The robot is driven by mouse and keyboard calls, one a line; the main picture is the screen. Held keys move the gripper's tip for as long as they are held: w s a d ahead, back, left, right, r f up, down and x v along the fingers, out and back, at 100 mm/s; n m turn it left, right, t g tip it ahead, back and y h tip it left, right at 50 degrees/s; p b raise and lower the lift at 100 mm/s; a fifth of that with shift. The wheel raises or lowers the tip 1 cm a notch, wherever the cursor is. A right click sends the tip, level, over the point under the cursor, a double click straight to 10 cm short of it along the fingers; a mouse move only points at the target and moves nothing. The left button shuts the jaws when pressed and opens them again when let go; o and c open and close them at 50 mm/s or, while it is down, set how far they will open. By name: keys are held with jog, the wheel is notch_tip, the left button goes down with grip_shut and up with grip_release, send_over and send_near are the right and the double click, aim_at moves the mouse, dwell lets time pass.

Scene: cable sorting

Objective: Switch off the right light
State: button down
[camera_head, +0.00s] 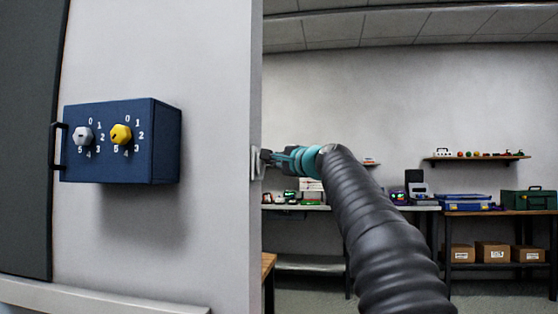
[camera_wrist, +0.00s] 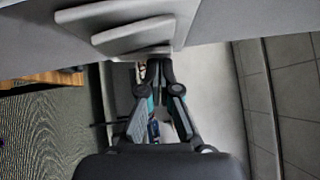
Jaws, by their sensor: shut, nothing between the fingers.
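A pale switch plate (camera_head: 254,164) sits on the narrow end face of the wall, seen nearly edge-on in the head view. In the wrist view it shows as a light plate (camera_wrist: 165,30) with a raised rocker-like piece (camera_wrist: 130,32) at the top. My gripper (camera_head: 267,156) is shut and empty, its fingertips right at the plate. In the wrist view the fingertips (camera_wrist: 158,54) meet at the plate's near edge; I cannot tell whether they touch it. No lamp shows, and the switch's position cannot be read.
A blue box (camera_head: 150,140) with a grey knob (camera_head: 83,136) and a yellow knob (camera_head: 121,134) is on the wall at left, beside a dark door (camera_head: 28,120) with a handle. Behind my arm stand workbenches with a blue case (camera_head: 465,202), a green toolbox (camera_head: 528,199) and cardboard boxes (camera_head: 492,253).

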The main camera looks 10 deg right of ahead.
jog(key=shift+r, duration=0.1)
jog(key=shift+w+a+p, duration=0.1)
jog(key=shift+a+p, duration=0.05)
jog(key=shift+p, duration=0.4)
jog(key=s+d+r+b, duration=0.1)
jog(key=s+d+b, duration=0.1)
jog(key=s+d, duration=0.5)
jog(key=s, duration=0.4)
jog(key=shift+d+r, duration=0.2)
jog(key=shift+d, duration=0.05)
